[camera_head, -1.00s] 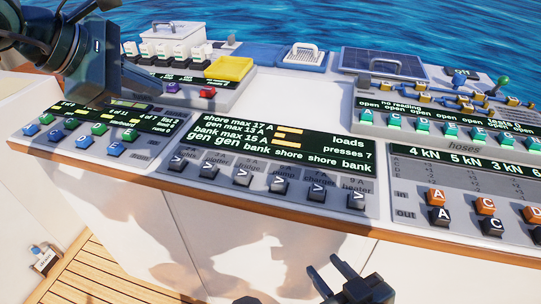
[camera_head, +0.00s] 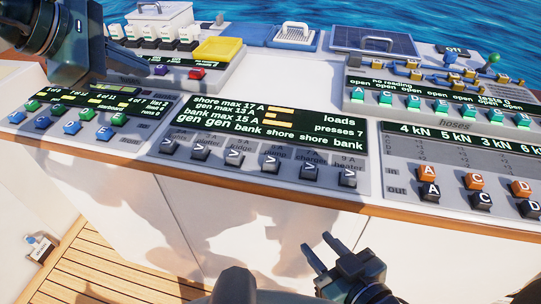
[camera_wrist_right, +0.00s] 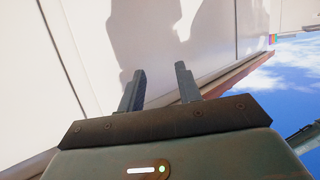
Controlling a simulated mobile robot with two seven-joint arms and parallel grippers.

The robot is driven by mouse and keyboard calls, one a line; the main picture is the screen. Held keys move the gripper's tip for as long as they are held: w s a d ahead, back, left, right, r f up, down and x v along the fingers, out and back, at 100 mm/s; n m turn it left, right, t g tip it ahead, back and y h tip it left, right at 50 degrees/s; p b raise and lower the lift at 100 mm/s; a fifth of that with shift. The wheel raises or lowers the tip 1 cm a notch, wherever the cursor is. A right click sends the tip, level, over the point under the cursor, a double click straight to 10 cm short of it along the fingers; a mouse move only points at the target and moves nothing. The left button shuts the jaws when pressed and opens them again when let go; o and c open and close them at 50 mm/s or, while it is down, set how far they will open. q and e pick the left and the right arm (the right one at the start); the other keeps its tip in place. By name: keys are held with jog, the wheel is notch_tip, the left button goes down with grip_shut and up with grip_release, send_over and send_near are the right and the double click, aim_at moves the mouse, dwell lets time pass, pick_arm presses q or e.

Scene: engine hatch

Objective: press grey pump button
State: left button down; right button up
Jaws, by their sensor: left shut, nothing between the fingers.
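My left gripper (camera_head: 70,75) is shut and empty at the upper left, above the left panel and well away from this button. My right gripper (camera_head: 318,243) is low in front of the console, below the button row. Its two fingers stand apart with nothing between them, which the right wrist view (camera_wrist_right: 160,88) also shows.
Similar grey keys, such as the charger key (camera_head: 309,173), flank the pump button closely. Coloured buttons (camera_head: 70,127) sit on the left panel. The hoses panel (camera_head: 445,105) and orange and black keys (camera_head: 473,180) are on the right. The console's wooden edge (camera_head: 215,185) runs below.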

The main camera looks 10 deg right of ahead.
grip_shut()
dwell(1.5)
